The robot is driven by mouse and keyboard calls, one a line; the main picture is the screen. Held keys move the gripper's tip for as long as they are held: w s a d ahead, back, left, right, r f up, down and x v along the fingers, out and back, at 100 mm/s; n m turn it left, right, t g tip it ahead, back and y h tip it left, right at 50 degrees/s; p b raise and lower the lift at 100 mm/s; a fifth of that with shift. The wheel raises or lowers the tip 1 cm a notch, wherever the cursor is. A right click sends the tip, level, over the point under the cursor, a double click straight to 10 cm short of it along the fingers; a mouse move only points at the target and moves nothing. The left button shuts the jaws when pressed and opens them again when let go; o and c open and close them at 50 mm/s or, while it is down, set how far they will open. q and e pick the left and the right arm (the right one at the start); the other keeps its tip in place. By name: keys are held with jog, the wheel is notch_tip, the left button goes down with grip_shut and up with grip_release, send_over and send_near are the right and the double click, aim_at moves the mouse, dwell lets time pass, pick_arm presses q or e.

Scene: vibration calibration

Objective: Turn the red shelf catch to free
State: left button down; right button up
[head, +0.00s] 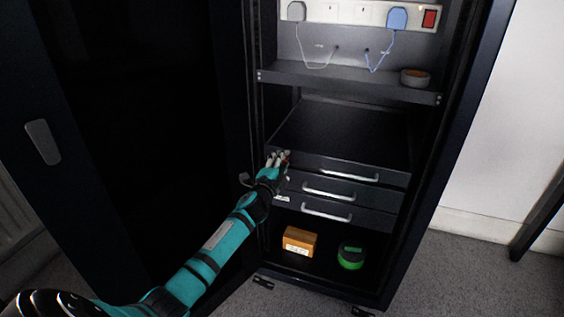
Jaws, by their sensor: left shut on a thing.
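My left gripper (278,160) is at the left front edge of the top drawer unit inside the open cabinet. It is shut on a small red part, the red shelf catch (287,155), of which only a little shows between and beside the fingers. The fingers hide most of the catch, so its turned position cannot be told. My left arm comes in from the lower left. My right gripper is not in view.
Three drawers with silver handles (329,190) sit beside the gripper. An orange box (299,241) and a green round object (350,256) stand on the cabinet floor. The dark door (150,120) is open at left.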

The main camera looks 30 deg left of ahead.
pick_arm(q)
jog(key=c, duration=1)
grip_release()
jog(key=v, duration=1.2)
jog(key=shift+f, duration=0.1)
